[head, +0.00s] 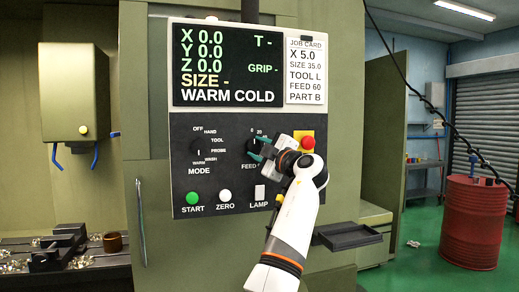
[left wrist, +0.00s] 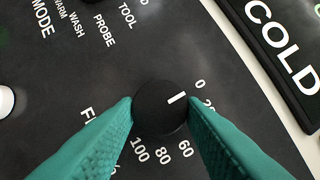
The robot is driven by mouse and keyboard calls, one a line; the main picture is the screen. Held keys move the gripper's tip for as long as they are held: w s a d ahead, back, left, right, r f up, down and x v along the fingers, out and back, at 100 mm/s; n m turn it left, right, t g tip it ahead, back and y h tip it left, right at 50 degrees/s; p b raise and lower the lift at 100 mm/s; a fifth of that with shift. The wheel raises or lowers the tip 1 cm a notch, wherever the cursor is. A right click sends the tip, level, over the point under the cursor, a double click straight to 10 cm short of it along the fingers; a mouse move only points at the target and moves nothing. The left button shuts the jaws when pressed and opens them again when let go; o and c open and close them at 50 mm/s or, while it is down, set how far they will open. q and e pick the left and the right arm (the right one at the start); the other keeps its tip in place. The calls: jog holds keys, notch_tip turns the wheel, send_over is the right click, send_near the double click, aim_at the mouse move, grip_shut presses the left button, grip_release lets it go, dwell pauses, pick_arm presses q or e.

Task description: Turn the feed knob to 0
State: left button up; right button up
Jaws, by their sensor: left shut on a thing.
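The black feed knob (head: 252,146) sits on the dark control panel, with only part of it showing past my gripper in the head view. In the left wrist view the round knob (left wrist: 158,112) shows a white pointer line aimed toward the upper right, about in line with the 0 mark (left wrist: 200,84). The 20 mark (left wrist: 208,103) is partly hidden behind a finger. My left gripper (head: 258,149) is shut on the knob, its teal fingers on opposite sides of it. My right gripper is in neither view.
The mode knob (head: 196,147) is left of the feed knob. Start button (head: 193,198), zero button (head: 224,196) and lamp switch (head: 260,192) lie below. A red stop button (head: 308,142) is close to my gripper's right. A dark tray (head: 348,237) juts out lower right.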

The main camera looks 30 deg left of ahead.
pick_arm(q)
jog(key=o, duration=1)
jog(key=b+v, duration=0.3)
jog(key=v, duration=0.9)
jog(key=shift+b, duration=0.4)
